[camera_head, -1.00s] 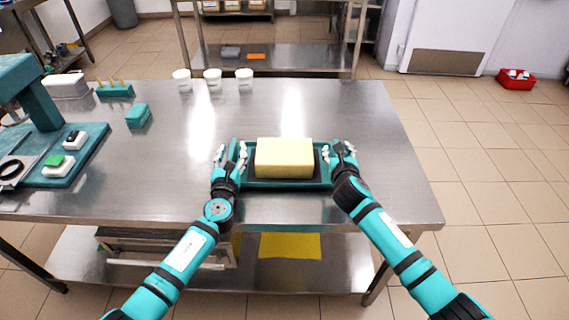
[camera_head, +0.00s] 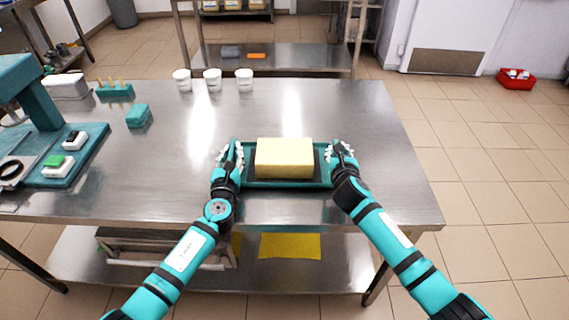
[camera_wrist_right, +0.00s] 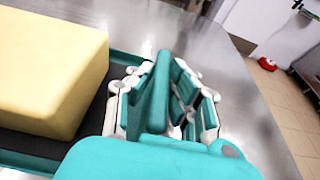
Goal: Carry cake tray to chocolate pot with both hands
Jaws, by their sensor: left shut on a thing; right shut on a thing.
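The cake tray (camera_head: 285,184) is a teal tray with a dark inside, at the front of the steel table. A pale yellow block of cake (camera_head: 284,158) lies on it. My left gripper (camera_head: 231,154) is shut on the tray's left edge. My right gripper (camera_head: 342,151) is shut on the tray's right edge. In the right wrist view my right gripper (camera_wrist_right: 165,95) has its fingers at the tray edge, with the cake (camera_wrist_right: 50,70) beside it. I cannot tell whether the tray touches the table. No chocolate pot can be made out.
The steel table (camera_head: 300,110) is clear beyond the tray. Three white cups (camera_head: 212,80) stand at its far edge. A teal machine (camera_head: 40,100), a small teal block (camera_head: 138,115) and a teal holder with sticks (camera_head: 115,90) are at the left. Open tiled floor lies to the right.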

